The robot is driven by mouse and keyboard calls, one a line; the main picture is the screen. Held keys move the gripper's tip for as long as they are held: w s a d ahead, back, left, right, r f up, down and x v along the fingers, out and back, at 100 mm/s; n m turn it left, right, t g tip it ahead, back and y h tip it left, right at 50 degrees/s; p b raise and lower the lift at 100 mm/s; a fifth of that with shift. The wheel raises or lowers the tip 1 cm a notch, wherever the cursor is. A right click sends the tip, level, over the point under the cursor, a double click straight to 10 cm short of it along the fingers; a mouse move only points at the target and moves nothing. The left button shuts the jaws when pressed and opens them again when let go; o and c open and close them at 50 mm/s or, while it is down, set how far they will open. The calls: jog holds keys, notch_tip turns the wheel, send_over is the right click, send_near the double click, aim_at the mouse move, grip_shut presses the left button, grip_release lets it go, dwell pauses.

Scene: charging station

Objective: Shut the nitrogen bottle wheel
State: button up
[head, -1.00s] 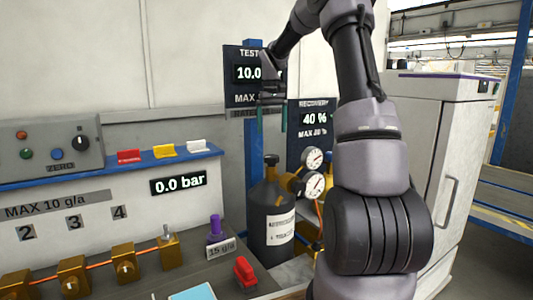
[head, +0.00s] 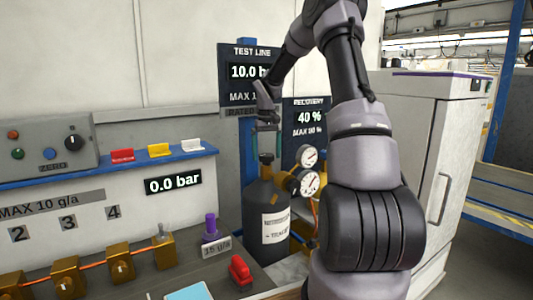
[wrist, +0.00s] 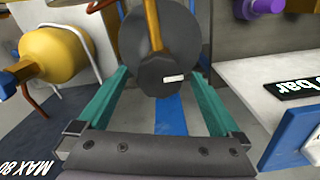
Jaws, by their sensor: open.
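The dark nitrogen bottle (head: 268,222) stands upright with a white label, right of the bench. Its small dark wheel (head: 267,158) is on top. In the wrist view the wheel (wrist: 160,82) is a dark grey disc with a white mark, in front of a brass stem. My gripper (head: 267,147) is just above the bottle top, fingers pointing down. In the wrist view its teal fingers (wrist: 160,72) are apart, one on each side of the wheel, with visible gaps. I cannot tell whether the wheel is fully between the tips.
Two gauges (head: 309,170) with brass bodies sit right of the bottle, close to my arm. A blue post (head: 249,150) and the test line sign (head: 250,52) stand behind.

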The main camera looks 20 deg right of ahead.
jog(key=c, duration=1.3)
jog(key=shift+m, duration=0.3)
jog(key=m, duration=0.3)
jog(key=shift+r+m, duration=0.1)
jog(key=shift+m, duration=0.2)
jog(key=m, duration=0.4)
jog(key=shift+m, duration=0.3)
jog(key=m, duration=0.4)
jog(key=shift+w+m, duration=0.1)
jog(key=shift+m, duration=2.4)
jog(key=o, duration=1.3)
